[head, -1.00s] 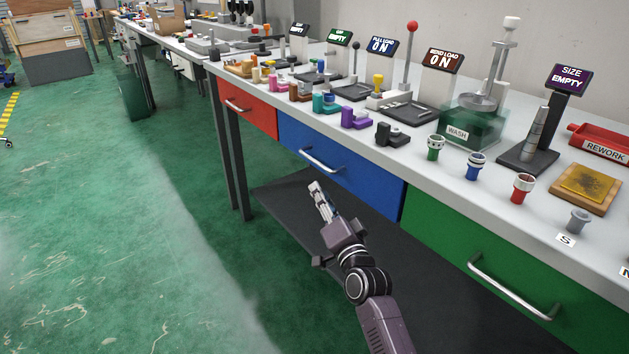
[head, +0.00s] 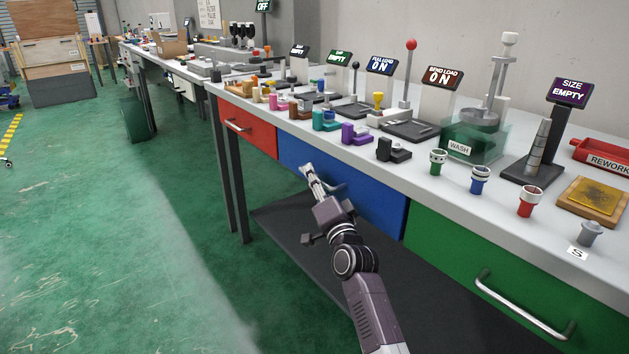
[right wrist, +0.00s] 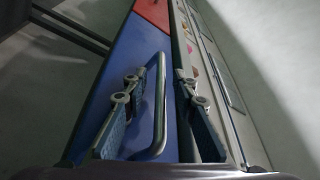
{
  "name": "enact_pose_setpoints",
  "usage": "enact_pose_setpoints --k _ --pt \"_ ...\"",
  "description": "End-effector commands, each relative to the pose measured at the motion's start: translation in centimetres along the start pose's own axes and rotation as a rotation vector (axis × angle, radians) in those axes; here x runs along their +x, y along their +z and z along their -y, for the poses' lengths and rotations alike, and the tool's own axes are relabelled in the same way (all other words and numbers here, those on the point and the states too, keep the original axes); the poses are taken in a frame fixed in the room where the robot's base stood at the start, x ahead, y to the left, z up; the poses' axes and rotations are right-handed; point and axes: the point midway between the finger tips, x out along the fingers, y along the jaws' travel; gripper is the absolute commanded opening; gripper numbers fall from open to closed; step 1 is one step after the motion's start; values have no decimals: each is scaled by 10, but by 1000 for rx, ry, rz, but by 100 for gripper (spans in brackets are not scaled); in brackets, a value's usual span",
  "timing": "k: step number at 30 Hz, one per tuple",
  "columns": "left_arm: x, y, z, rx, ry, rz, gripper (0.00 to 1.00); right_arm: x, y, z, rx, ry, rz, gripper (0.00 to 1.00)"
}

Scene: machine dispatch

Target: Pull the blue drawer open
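The blue drawer (head: 372,196) is in the bench front, between the red and green drawers, and looks shut. Its silver bar handle is partly hidden behind my right gripper (head: 308,170) in the head view. In the right wrist view the drawer handle (right wrist: 161,105) runs between the two fingers of my right gripper (right wrist: 160,88). The fingers are open, one on each side of the bar, and there is space between them and it. My left gripper is not in view.
The red drawer (head: 249,127) is to the left and the green drawer (head: 460,262) to the right, both with bar handles. The bench top (head: 330,140) holds several coloured parts and fixtures. A dark lower shelf (head: 300,235) lies under the drawers. Green floor is clear at left.

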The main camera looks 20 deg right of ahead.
Motion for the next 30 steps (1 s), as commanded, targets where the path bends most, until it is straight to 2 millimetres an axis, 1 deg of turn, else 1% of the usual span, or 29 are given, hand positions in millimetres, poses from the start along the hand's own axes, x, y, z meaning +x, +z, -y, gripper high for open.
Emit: enact_pose_setpoints --k 5,9,12,25,30 --pt "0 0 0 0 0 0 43 0 0 0 -1 0 0 25" --pt "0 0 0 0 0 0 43 0 0 0 -1 0 0 9" --pt "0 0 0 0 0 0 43 0 0 0 -1 0 0 0" --pt "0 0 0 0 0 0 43 -1 0 -1 -1 1 1 0" --pt "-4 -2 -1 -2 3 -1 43 -4 -3 -2 -2 3 2 0"
